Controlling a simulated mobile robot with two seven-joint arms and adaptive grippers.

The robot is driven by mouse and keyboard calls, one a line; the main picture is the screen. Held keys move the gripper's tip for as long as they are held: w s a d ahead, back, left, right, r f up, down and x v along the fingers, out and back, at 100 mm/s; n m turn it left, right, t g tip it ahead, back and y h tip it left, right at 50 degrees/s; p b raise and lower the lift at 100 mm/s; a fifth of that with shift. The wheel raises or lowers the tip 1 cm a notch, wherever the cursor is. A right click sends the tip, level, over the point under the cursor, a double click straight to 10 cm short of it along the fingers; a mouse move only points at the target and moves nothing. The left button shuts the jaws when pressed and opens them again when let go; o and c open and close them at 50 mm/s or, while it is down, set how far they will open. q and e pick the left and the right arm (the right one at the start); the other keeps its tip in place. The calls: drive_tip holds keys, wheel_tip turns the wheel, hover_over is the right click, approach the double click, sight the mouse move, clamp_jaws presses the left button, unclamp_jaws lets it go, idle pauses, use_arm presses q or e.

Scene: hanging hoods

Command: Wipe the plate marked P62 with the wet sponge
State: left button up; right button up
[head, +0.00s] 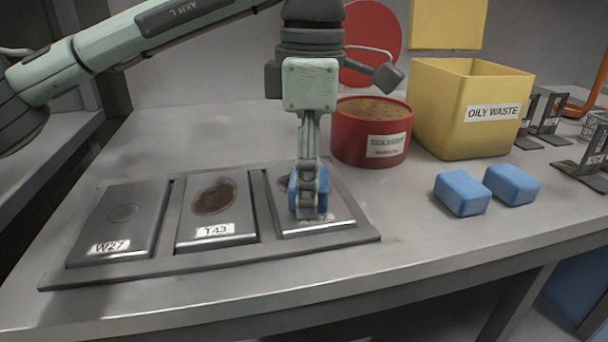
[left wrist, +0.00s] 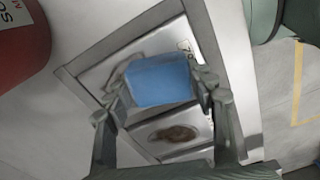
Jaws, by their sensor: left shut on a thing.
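My left gripper (head: 307,207) is shut on a blue sponge (head: 294,193) at the right-hand plate (head: 340,212). In the left wrist view the sponge (left wrist: 158,82) sits between the fingers (left wrist: 160,107) and covers part of that plate. A dark stain shows beside the sponge on this plate. Its label is mostly hidden behind the gripper, so I cannot read it. The sponge looks to be at or just above the plate; I cannot tell whether it touches. The plate marked T43 (head: 243,215) has a brown stain, and the plate marked W27 (head: 140,215) has a small round mark. My right gripper is not in view.
The plates sit in a grey tray (head: 160,270). A red solvent tub (head: 350,145) and a yellow oily waste bin (head: 440,110) stand behind. Two more blue sponges (head: 462,193) (head: 512,184) lie to the right. Dark stands (head: 590,160) are at the far right. The bench front is clear.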

use_arm(q)
drive_tip(key=shift+s, duration=0.4)
drive_tip(key=shift+w+a+f, duration=0.1)
drive_tip(key=shift+w+a, duration=0.05)
drive_tip(key=shift+w, duration=0.7)
drive_tip(key=shift+w+a+f, duration=0.1)
drive_tip(key=shift+w+a, duration=0.05)
drive_tip(key=shift+w, duration=0.65)
drive_tip(key=shift+w+a+p, duration=0.2)
drive_tip(key=shift+w+p, duration=0.1)
drive_tip(key=shift+w, duration=0.55)
drive_tip(key=shift+w+a+p, duration=0.2)
drive_tip(key=shift+w+p, duration=0.05)
drive_tip(key=shift+w, duration=0.6)
drive_tip(key=shift+w+r+p, duration=0.15)
drive_tip(key=shift+w+p, duration=0.15)
drive_tip(key=shift+w, duration=0.2)
drive_tip(key=shift+w+a+p, duration=0.15)
drive_tip(key=shift+w+p, duration=0.1)
drive_tip(key=shift+w, duration=0.35)
drive_tip(key=shift+w+a+p, duration=0.15)
drive_tip(key=shift+w+p, duration=0.1)
drive_tip(key=shift+w, duration=0.3)
drive_tip(key=shift+r, duration=0.15)
drive_tip(key=shift+r+p, duration=2.1)
drive_tip(key=shift+r, duration=0.85)
